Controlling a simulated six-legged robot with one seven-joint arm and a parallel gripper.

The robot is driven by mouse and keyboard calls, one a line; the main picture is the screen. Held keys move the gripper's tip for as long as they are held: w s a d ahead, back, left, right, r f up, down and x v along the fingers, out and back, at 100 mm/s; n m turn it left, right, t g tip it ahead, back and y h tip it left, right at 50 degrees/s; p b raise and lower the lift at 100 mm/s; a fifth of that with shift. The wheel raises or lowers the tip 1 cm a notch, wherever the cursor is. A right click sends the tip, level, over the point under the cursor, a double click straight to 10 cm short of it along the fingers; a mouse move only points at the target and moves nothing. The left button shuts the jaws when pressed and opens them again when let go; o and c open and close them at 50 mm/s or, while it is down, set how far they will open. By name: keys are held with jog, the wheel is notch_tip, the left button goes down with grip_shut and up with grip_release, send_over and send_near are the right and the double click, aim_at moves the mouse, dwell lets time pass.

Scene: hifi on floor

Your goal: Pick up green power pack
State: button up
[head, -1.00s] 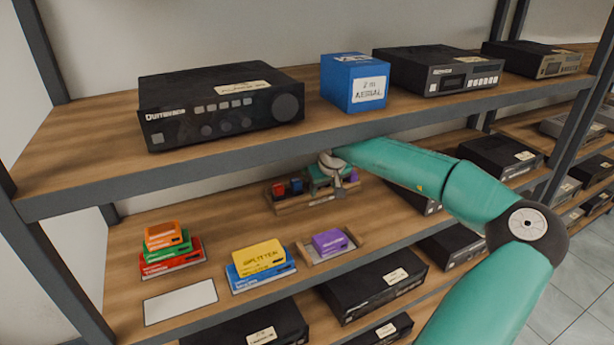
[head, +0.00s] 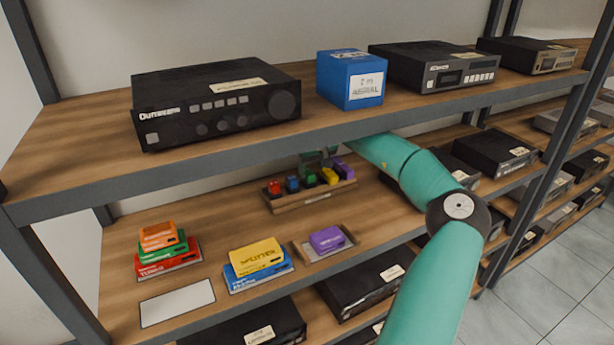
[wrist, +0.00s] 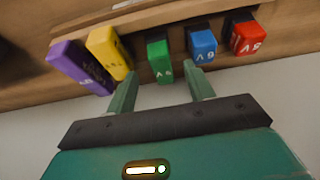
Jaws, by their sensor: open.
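The green power pack (wrist: 158,60) stands in a wooden rack (head: 315,197) on the middle shelf, between the yellow pack (wrist: 110,52) and the blue pack (wrist: 202,45). It also shows in the head view (head: 311,180), small. My gripper (wrist: 160,73) is open, its two fingers pointing at the green pack, one toward each side of it. Nothing is held. I cannot tell whether the fingertips touch or overlap the packs. In the head view the gripper is mostly hidden behind the upper shelf's edge, above the rack.
A purple pack (wrist: 78,66) and a red pack (wrist: 246,36) stand at the row's ends. The upper shelf (head: 230,146) hangs over the rack. Stacked boxes (head: 165,262), a yellow box (head: 257,255), a purple box in a tray (head: 326,239) and a blank white card (head: 177,303) lie in front.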

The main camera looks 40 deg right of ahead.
aim_at(308, 171)
jog(key=shift+w+d, duration=0.1)
jog(key=shift+w, duration=0.4)
jog(key=x, duration=0.5)
jog(key=shift+s, duration=0.1)
jog(key=c, duration=1)
jog(key=shift+r, duration=0.15)
